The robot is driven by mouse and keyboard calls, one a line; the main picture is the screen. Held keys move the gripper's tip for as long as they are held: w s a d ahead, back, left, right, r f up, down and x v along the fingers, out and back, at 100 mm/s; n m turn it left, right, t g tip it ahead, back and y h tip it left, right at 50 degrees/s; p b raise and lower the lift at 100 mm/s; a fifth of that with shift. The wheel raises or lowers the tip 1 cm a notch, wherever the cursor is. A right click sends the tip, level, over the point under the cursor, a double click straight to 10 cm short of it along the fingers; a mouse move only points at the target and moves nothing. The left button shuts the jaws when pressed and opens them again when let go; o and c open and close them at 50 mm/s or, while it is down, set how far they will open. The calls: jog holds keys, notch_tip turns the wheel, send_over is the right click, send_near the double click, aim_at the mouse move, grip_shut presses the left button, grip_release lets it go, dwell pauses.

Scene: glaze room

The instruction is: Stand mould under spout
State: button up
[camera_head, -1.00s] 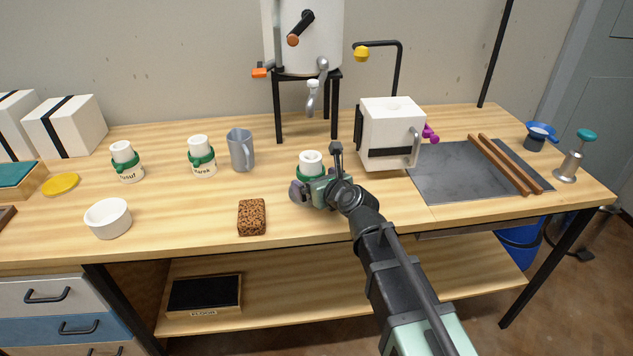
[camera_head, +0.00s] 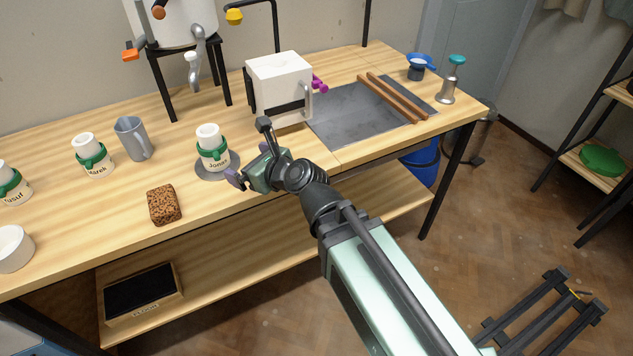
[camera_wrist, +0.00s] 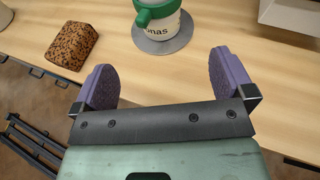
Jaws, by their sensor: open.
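A white mould (camera_head: 210,140) with a green band and a name reading "Jonas" stands upright on a round grey disc (camera_head: 213,171) near the table's front edge. It also shows in the wrist view (camera_wrist: 160,32), cut off at the top. My gripper (camera_head: 248,163) is open and empty, just right of this mould in the head view. In the wrist view its purple fingers (camera_wrist: 164,80) are apart, with bare table between them and the mould beyond. Similar banded moulds stand further left, "Marek" (camera_head: 91,150) and "Yusuf" (camera_head: 12,190). The tank's spout (camera_head: 193,72) hangs at the back.
A brown sponge-like block (camera_head: 163,212) lies left of the disc. A grey jug (camera_head: 133,143) stands behind it. A white box with a handle (camera_head: 277,84) is close behind my gripper. A dark slab (camera_head: 345,118) with wooden strips lies to the right.

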jog(key=s+d+f+n+g+h, duration=0.2)
jog(key=d+f+n+g+h, duration=0.1)
jog(key=d+n, duration=0.5)
jog(key=s+d+f+n+g+h, duration=0.3)
jog(key=d+f+n+h, duration=0.1)
jog(key=d+n, duration=0.5)
jog(key=s+d+f+n+g+h, duration=0.3)
jog(key=d+f+n, duration=0.1)
jog(key=d+n, duration=0.5)
jog(key=shift+s+d+f+g+h, duration=0.15)
jog(key=shift+d+f+g+h, duration=0.2)
jog(key=shift+d, duration=0.7)
